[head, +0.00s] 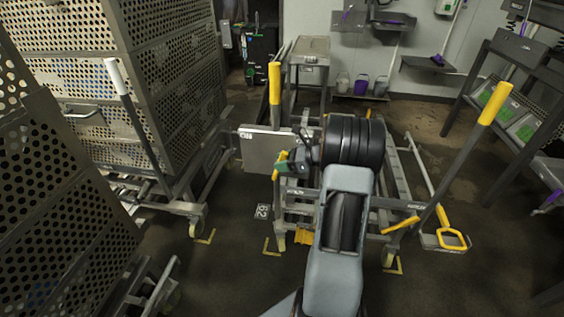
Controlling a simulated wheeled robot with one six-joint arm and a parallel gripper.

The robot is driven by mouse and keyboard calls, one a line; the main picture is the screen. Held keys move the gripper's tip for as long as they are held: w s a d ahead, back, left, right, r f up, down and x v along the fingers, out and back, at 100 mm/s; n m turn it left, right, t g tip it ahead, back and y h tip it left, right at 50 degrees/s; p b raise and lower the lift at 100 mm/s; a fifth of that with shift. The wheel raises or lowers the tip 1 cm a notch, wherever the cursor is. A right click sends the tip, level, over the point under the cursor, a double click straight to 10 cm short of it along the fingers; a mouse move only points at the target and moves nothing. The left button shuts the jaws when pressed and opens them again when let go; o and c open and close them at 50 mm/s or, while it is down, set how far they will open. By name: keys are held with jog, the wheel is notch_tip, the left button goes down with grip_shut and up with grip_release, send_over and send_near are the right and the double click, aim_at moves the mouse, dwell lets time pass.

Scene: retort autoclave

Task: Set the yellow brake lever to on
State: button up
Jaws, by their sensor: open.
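A grey trolley (300,210) stands in the middle of the head view, partly hidden behind my arm. Yellow parts show on it: a short slanted bar (400,225) at front right, a loop handle (453,238) on the far right, and a small piece (303,237) low at front left. Another short yellow piece (277,168) is right beside my gripper at the trolley's left side. I cannot tell for sure which one is the brake lever. My gripper (286,161) points left and is open; whether it touches the yellow piece is unclear.
Tall yellow-gripped posts rise at the trolley's left (275,85) and right (489,110). Perforated crates (150,75) on a wheeled cart fill the left, with a white-gripped post (117,80). A grey plate (263,150) is left of my gripper. Shelving (500,85) stands right. Front floor is clear.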

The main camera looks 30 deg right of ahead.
jog(key=p+v, duration=0.2)
jog(key=v, duration=1.1)
jog(key=shift+s+d, duration=0.15)
jog(key=shift+s, duration=0.05)
jog(key=shift+r, duration=0.1)
